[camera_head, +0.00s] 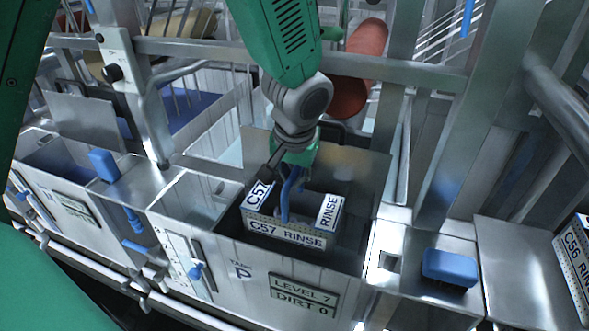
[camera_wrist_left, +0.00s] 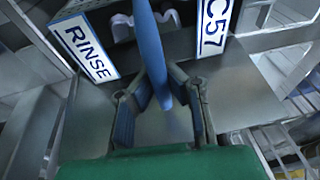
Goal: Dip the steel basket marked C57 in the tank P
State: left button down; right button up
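The steel basket marked C57 (camera_head: 283,233) is within the opening of tank P (camera_head: 240,272), with its "C57 RINSE" plate facing the front rim. Its top is in sight; I cannot tell how deep its bottom sits or where the liquid is. Its blue handle (camera_head: 288,190) rises from the middle. My left gripper (camera_head: 287,170) is above the basket with its fingers closed around the handle. In the left wrist view the handle (camera_wrist_left: 157,50) runs between the fingertips (camera_wrist_left: 164,88), and the "RINSE" and "C57" plates flank it. My right gripper is not in view.
Another basket marked C56 (camera_head: 573,262) stands at the right edge. A blue block (camera_head: 449,267) sits right of tank P and another (camera_head: 104,165) to the left. Steel frame bars (camera_head: 400,66) and a red rounded object (camera_head: 362,60) lie behind the tank, near my arm.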

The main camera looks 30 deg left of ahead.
pick_arm(q)
jog(key=shift+s+d+f+b, duration=0.15)
jog(key=shift+f+b, duration=0.3)
jog(key=shift+f, duration=0.5)
notch_tip(320, 180, down, 8)
jog(key=b, duration=0.5)
jog(key=shift+f, duration=0.2)
notch_tip(320, 180, down, 8)
jog(key=b, duration=0.4)
dwell(0.6)
